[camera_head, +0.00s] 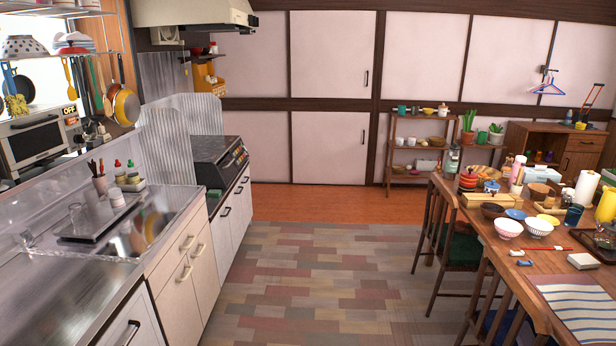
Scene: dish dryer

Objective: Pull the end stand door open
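A brown wooden stand (517,134) is at the far right against the back wall, behind the dining table. It has an open compartment on its left and a drawer front (586,142) on its right. A door front (578,164) under the drawer looks shut; its lower part is hidden behind things on the table. I cannot tell for sure that this is the end stand. Neither of my grippers is in view.
A dining table (480,226) covered with dishes fills the right, with chairs (450,258) along its left side. A sink counter (82,300) and stove (218,150) line the left. A small shelf (411,184) stands at the back. The tiled floor (320,275) between is clear.

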